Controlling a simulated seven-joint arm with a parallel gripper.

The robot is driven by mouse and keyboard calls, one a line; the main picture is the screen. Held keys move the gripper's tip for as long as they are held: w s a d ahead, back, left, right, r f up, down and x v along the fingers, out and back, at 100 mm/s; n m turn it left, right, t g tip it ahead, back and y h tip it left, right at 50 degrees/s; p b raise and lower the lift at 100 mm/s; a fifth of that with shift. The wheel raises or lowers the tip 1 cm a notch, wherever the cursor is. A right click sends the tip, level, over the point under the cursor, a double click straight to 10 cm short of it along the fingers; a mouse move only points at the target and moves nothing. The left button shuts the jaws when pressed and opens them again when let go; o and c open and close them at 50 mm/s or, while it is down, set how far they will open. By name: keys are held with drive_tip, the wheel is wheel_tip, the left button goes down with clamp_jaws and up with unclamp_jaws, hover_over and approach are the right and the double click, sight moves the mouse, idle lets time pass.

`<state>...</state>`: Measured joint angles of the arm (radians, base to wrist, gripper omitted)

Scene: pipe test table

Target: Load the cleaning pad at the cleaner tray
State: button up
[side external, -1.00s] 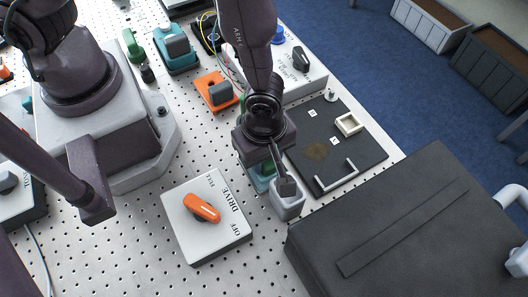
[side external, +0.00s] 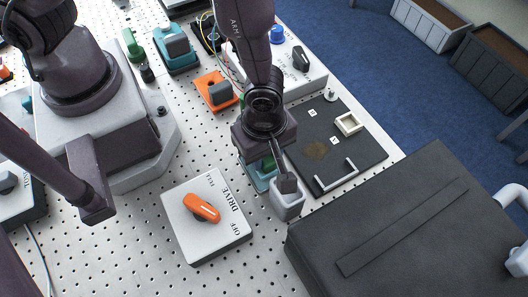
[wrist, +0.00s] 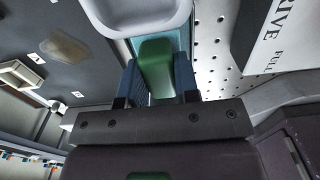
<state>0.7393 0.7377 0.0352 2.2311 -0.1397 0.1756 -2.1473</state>
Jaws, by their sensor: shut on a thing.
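My gripper (wrist: 156,84) is shut on a green block (wrist: 155,62), with one finger on each side of it. In the side external view my gripper (side external: 268,163) points down over a teal tray (side external: 259,180), and green shows between the fingers. I cannot tell if the block touches the tray. Whether the green block is the cleaning pad or its holder is not clear. The cup's rim (wrist: 135,27) shows at the top of the wrist view.
The DRIVE box with an orange knob (side external: 202,208) stands near, left of the cup. A dark plate (side external: 335,135) with a brown stain, a cream square frame (side external: 349,124) and a white bracket lies to the right. A large dark case (side external: 400,230) fills the lower right.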

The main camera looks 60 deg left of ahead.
drive_tip(key=shift+r, duration=2.9)
